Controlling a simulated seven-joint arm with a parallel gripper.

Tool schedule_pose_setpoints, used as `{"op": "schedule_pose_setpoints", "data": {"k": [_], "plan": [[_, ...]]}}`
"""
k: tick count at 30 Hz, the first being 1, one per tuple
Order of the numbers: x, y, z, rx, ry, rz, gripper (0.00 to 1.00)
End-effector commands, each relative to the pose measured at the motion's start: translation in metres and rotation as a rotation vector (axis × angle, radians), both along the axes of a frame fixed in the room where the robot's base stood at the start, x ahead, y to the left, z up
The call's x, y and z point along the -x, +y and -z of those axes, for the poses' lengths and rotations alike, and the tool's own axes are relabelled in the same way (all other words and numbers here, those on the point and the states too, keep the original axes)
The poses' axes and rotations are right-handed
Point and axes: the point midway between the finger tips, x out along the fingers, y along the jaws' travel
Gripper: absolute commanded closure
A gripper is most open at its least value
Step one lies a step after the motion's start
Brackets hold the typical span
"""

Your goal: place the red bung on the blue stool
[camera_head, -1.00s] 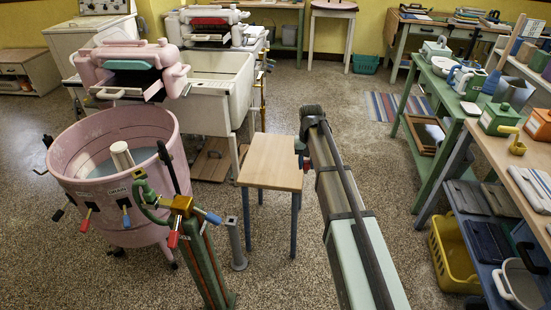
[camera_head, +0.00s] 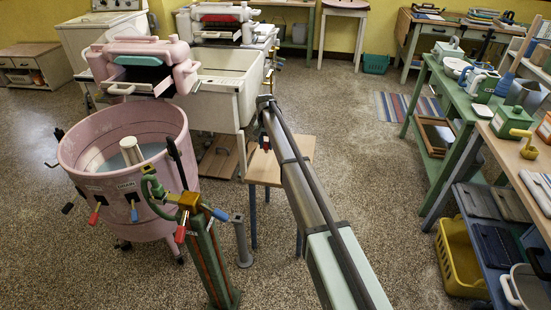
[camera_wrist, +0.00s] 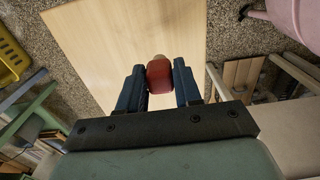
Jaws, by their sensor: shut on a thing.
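The red bung (camera_wrist: 159,78) is between the two dark blue fingers of my gripper (camera_wrist: 159,86) in the wrist view, and the gripper is shut on it. A small brownish end of the bung shows past the fingertips. The blue stool (camera_head: 292,150) has a pale wooden top and blue legs; its top (camera_wrist: 110,45) fills much of the wrist view behind the bung. In the head view my gripper (camera_head: 264,143) is over the left part of the stool top, partly hidden by my arm. The gap between bung and top is hard to judge.
A pink wringer washer (camera_head: 125,185) stands left of the stool, with a green post with coloured levers (camera_head: 205,250) in front. A cream washer tub (camera_head: 218,95) is behind. A green bench (camera_head: 440,95) and a yellow basket (camera_head: 458,258) are at right. The stool top looks clear.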

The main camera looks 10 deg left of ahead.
Motion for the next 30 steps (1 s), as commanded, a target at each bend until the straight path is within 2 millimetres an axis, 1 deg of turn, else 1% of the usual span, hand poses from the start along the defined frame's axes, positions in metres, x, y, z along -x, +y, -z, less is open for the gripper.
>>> {"op": "schedule_pose_setpoints", "data": {"k": [9,15,21,24,30], "plan": [[0.001,-0.001,0.048,0.001,0.001,-0.001,0.95],[0.000,-0.001,0.062,0.000,-0.001,-0.001,0.95],[0.001,-0.001,0.086,0.001,0.000,-0.001,0.95],[0.001,-0.001,0.092,0.000,-0.002,-0.001,0.95],[0.001,-0.001,0.092,0.000,-0.002,-0.001,0.95]]}}
